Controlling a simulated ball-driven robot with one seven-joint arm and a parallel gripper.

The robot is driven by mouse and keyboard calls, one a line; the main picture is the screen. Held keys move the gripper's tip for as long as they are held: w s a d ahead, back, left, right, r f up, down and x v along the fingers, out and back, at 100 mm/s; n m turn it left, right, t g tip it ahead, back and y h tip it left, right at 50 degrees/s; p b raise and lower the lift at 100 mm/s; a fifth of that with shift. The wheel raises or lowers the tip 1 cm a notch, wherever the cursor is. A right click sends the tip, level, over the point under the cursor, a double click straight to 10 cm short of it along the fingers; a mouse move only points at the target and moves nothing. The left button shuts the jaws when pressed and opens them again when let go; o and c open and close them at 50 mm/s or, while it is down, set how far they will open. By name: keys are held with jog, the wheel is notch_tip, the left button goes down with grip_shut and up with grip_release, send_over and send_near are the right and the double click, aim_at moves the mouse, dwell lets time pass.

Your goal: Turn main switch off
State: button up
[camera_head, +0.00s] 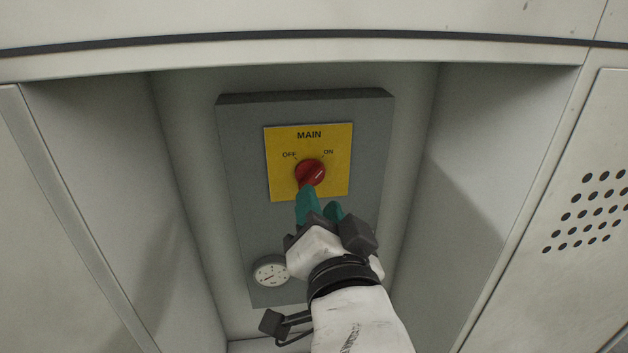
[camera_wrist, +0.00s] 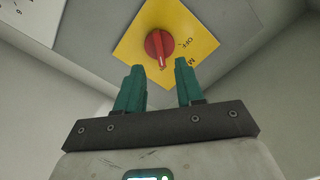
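The main switch is a round red knob (camera_head: 311,172) on a yellow plate (camera_head: 283,180) marked MAIN, with OFF at upper left and ON at upper right. Its white mark points up and right, toward ON. My gripper (camera_head: 320,203) is just below the knob in the head view, and one green finger overlaps the plate's lower edge. In the wrist view my gripper (camera_wrist: 158,65) is open, with the red knob (camera_wrist: 158,46) just beyond the gap between its fingertips. Nothing is held, and I cannot tell whether a finger touches the knob.
The plate is on a grey panel (camera_head: 240,150) inside a recess. Pale side walls (camera_head: 480,150) stand left and right of it. A round white gauge (camera_head: 270,272) is low on the panel, left of my wrist. A perforated panel (camera_head: 590,210) is at far right.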

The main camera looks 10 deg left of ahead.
aim_at(313, 181)
jog(key=shift+p+x, duration=0.45)
jog(key=shift+x, duration=2.25)
jog(key=shift+c, duration=0.2)
grip_shut()
